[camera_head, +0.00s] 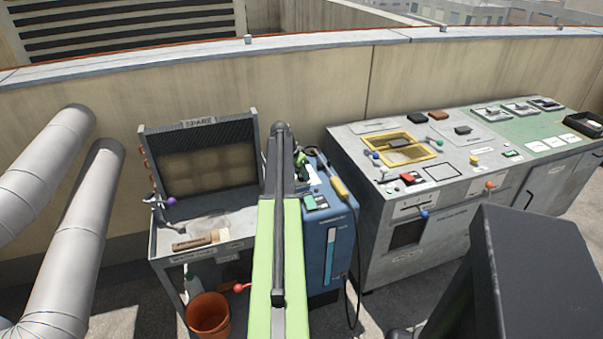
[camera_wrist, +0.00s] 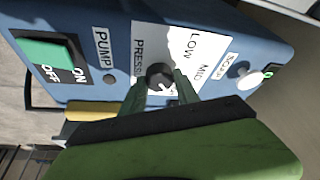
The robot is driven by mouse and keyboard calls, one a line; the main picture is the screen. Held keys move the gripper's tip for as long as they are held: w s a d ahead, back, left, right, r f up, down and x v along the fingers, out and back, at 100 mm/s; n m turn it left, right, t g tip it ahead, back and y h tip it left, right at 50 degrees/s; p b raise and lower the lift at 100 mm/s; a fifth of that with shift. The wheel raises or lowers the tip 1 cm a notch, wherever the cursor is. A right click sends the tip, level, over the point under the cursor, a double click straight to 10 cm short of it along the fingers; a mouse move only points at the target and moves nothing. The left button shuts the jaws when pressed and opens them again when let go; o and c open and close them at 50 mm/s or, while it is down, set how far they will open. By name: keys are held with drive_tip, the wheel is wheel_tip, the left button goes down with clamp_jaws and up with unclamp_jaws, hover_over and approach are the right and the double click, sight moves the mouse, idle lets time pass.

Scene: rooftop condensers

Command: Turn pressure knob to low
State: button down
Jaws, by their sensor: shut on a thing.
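The black pressure knob (camera_wrist: 159,75) sits on a white label plate (camera_wrist: 180,50) on the blue pump unit (camera_wrist: 110,25). The plate reads PRESSURE, LOW and MID; any further mark is hidden. My gripper (camera_wrist: 160,82) is shut on the knob, one green finger on each side. A light mark shows at the knob's lower edge, but I cannot tell which setting it points to. In the head view the blue pump unit (camera_head: 335,235) stands right of my green arm, which hides the knob.
A green ON/OFF switch (camera_wrist: 47,50) and a PUMP label lie left of the knob. A SOAP label (camera_wrist: 230,64) and a white round part (camera_wrist: 250,80) lie right. A SPARE bench (camera_head: 215,255) and a grey console (camera_head: 375,210) flank the pump unit.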

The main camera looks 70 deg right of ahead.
drive_tip(key=n+t, duration=0.2)
drive_tip(key=n, duration=0.3)
drive_tip(key=shift+a, duration=0.15)
drive_tip(key=n+t, duration=0.1)
drive_tip(key=n, duration=0.2)
drive_tip(key=n+t, duration=0.1)
drive_tip(key=n, duration=0.2)
drive_tip(key=shift+s+n, duration=0.2)
drive_tip(key=shift+n, duration=0.1)
drive_tip(key=n+t, duration=0.1)
drive_tip(key=n, duration=0.1)
drive_tip(key=n+t+y, duration=0.1)
drive_tip(key=n, duration=0.2)
drive_tip(key=shift+s+d+y, duration=0.1)
drive_tip(key=shift+d+y, duration=0.1)
drive_tip(key=shift+y, duration=0.1)
drive_tip(key=n+y, duration=0.1)
drive_tip(key=n, duration=0.4)
drive_tip(key=shift+s+n+t+y, duration=0.1)
drive_tip(key=shift+n+t+y, duration=0.2)
drive_tip(key=shift+y, duration=0.1)
drive_tip(key=c, duration=0.9)
unclamp_jaws()
drive_tip(key=shift+d, duration=0.1)
drive_tip(key=shift+r, duration=0.1)
